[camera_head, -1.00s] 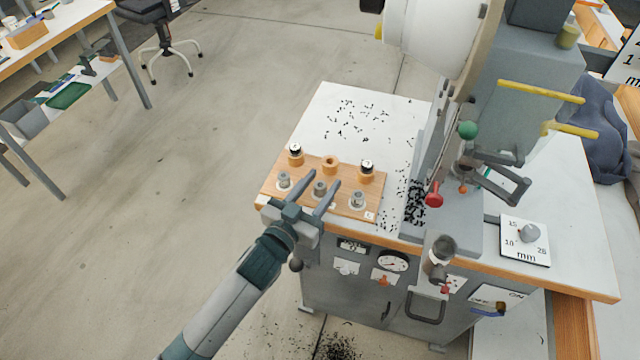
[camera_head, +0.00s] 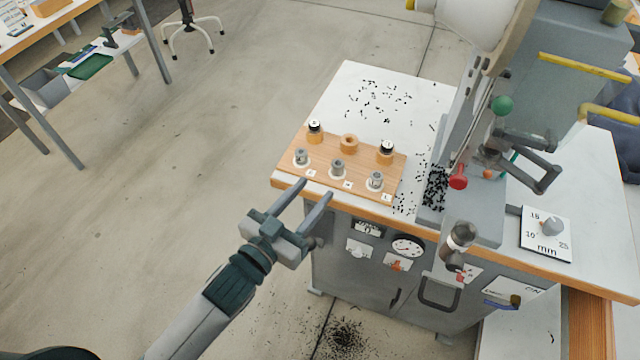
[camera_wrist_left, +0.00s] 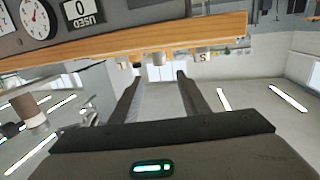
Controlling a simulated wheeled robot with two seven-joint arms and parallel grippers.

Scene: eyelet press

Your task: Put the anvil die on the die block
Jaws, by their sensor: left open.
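Three grey metal dies stand upright in the front row of a wooden rack (camera_head: 322,169): a left one (camera_head: 301,157), a middle one (camera_head: 337,169) and a right one (camera_head: 375,181). I cannot tell which is the anvil die. My left gripper (camera_head: 315,191) is open and empty, its two fingers apart at the table's front edge, short of the front row. In the left wrist view the open fingers (camera_wrist_left: 160,77) point toward the wooden edge, with the die tops partly hidden behind it. The die block is not clearly identifiable. My right gripper is not in view.
Two black-topped pieces (camera_head: 315,127) and an empty wooden ring (camera_head: 349,143) form the rack's back row. The press with a red knob (camera_head: 457,177) stands to the right. Black scraps litter the white tabletop (camera_head: 345,85). Gauges (camera_head: 407,246) and handles line the front panel.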

